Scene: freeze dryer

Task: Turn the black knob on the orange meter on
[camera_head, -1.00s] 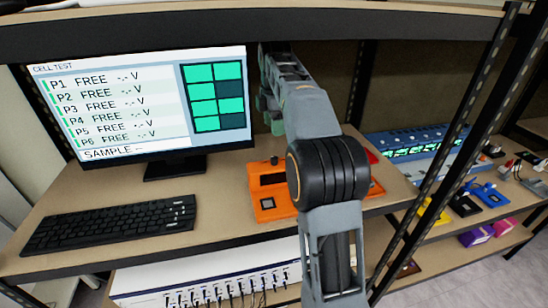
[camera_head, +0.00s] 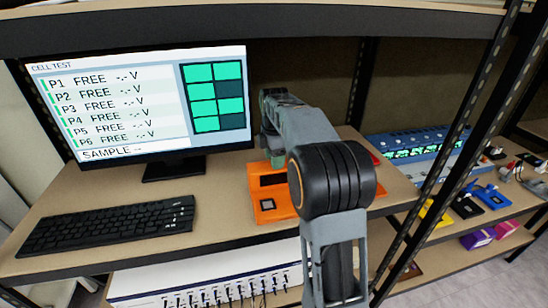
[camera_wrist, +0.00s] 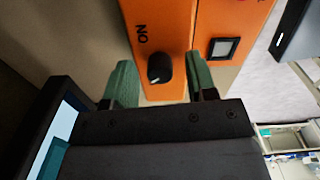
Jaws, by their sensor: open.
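The orange meter (camera_head: 268,201) stands on the shelf right of the monitor, partly hidden behind my arm in the head view. In the wrist view its orange face (camera_wrist: 163,25) fills the top middle, with an "ON" mark and the black knob (camera_wrist: 160,68) below it. The knob carries a pale pointer line near its right side. My gripper (camera_wrist: 160,82) is open, with one green finger on each side of the knob and a gap to each. In the head view the gripper (camera_head: 276,160) is low at the meter's back edge, and the knob is hidden there.
The monitor (camera_head: 140,105) stands close to the left of my gripper. A keyboard (camera_head: 110,222) lies at the front left. A square button (camera_wrist: 223,48) sits on the meter beside the knob. A black rack post (camera_head: 440,160) rises on the right.

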